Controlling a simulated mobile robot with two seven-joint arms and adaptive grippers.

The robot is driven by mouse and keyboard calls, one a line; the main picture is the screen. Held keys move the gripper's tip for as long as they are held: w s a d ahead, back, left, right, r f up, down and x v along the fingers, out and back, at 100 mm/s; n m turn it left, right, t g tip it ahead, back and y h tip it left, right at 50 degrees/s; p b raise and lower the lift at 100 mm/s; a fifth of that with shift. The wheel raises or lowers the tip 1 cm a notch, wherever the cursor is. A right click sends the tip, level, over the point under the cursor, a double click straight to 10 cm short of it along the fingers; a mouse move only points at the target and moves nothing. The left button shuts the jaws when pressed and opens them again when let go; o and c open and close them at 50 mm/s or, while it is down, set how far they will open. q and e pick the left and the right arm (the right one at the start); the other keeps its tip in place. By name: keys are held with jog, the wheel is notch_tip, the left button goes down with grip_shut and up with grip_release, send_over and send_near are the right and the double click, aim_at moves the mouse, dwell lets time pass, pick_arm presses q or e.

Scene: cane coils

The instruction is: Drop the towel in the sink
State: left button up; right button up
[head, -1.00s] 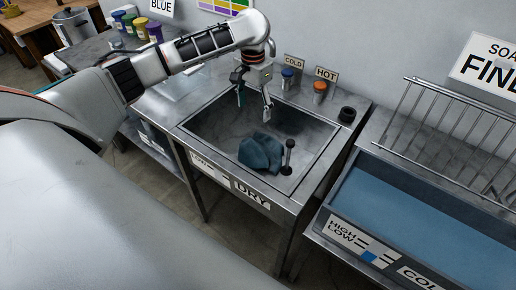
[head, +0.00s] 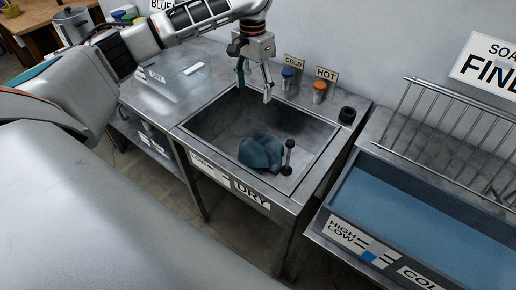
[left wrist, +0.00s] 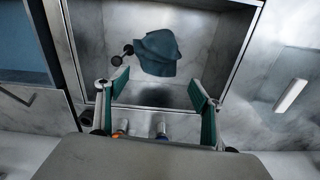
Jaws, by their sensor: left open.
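The blue towel (head: 261,151) lies crumpled on the floor of the metal sink (head: 206,143). In the left wrist view the towel (left wrist: 158,52) is also inside the sink, beside a dark stopper-like piece (left wrist: 122,53). My left gripper (head: 254,95) is open and empty above the back part of the sink, apart from the towel. Its two green-padded fingers (left wrist: 158,92) show in the left wrist view with nothing between them. My right gripper does not show.
Behind the sink stand a blue COLD knob (head: 288,77) and an orange HOT knob (head: 320,91). A dark cup-like piece (head: 347,115) stands at its right rear. To the right are a wire rack (head: 465,135) and a basin of blue water (head: 420,205).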

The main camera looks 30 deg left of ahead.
pick_arm(q)
notch_tip(320, 180, up, 6)
jog(key=shift+r, duration=0.2)
dwell(0.4)
jog(key=shift+s, duration=0.1)
